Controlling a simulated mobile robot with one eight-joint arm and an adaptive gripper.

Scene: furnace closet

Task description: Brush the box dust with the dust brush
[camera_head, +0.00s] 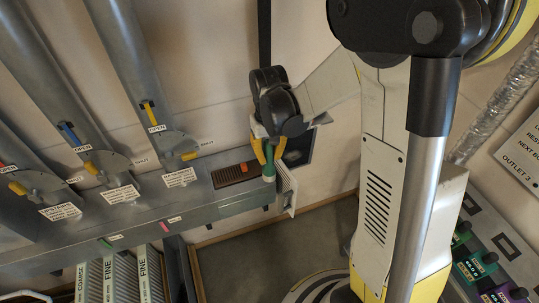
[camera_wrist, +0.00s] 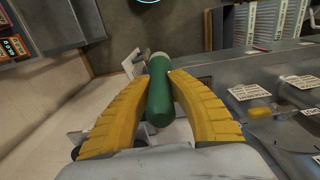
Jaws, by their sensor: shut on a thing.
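My gripper (camera_head: 268,160) has its yellow fingers closed around a green cylindrical handle (camera_head: 269,170), which I take to be the dust brush. It is at the right end of the grey duct. In the wrist view the green handle (camera_wrist: 160,95) lies between both yellow fingers (camera_wrist: 158,100), pointing away from the palm. Its bristles cannot be made out clearly. A small open panel or door (camera_head: 287,190) hangs at the duct's end just right of and below the handle. A dark recess (camera_head: 298,150) shows behind the gripper on the wall. I cannot make out any dust.
Several dampers with colored handles (camera_head: 103,164) line the duct. Filters (camera_head: 120,275) stand below. The floor (camera_head: 270,245) is clear.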

